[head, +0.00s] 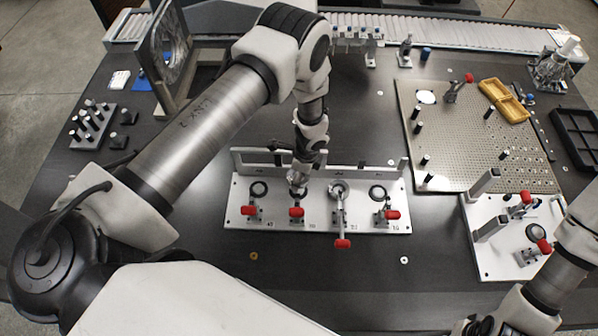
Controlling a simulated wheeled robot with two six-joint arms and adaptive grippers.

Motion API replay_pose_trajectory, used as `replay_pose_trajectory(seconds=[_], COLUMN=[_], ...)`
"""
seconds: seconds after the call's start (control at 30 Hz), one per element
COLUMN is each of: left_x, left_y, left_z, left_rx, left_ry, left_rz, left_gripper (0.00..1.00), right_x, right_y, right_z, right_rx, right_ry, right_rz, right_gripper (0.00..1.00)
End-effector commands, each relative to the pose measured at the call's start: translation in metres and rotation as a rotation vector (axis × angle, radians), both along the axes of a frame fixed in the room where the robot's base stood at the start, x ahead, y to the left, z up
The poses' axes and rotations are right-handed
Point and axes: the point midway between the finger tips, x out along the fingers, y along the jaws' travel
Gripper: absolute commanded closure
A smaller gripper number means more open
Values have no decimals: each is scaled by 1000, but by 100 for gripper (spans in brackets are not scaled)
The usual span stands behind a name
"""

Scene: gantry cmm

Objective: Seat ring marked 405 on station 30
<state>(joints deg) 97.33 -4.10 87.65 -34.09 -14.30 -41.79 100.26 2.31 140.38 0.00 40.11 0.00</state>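A white fixture plate (325,219) carries a row of stations with dark round seats and red-handled clamps. The small station numbers are too blurred to read surely, so I cannot tell which is station 30. My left gripper (298,181) points down over the second station from the left and hides most of its seat; whether its fingers hold a ring is unclear. Small loose rings lie on the table: a brass-coloured one (253,256) front left and a pale one (404,260) front right. No marking 405 is legible. My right gripper (480,326) is partly visible at the bottom edge.
The third station's red handle (342,243) sticks out toward the front. A perforated plate (470,140) with pins and a yellow tray (504,101) is at right. A second white fixture (500,255) stands near my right arm. The front middle of the table is mostly clear.

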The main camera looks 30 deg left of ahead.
Motion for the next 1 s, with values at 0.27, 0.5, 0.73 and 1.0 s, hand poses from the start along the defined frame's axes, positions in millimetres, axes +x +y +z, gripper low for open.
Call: replay_pose_trajectory(seconds=[0.27,0.5,0.73,1.0], left_x=[1,1,1,1], left_y=[0,0,0,0], left_z=[-21,-38,-53,-57], left_rx=[-1,0,0,0], left_ry=[-2,-1,-1,-1], left_rz=[2,2,2,2], left_gripper=[81,81,81,81], right_x=[0,0,0,0], right_y=[0,0,0,0], right_z=[-15,-25,-34,-36], right_rx=[0,0,0,0], right_ry=[0,0,0,0], right_rz=[0,0,0,0], right_gripper=[100,100,100,100])
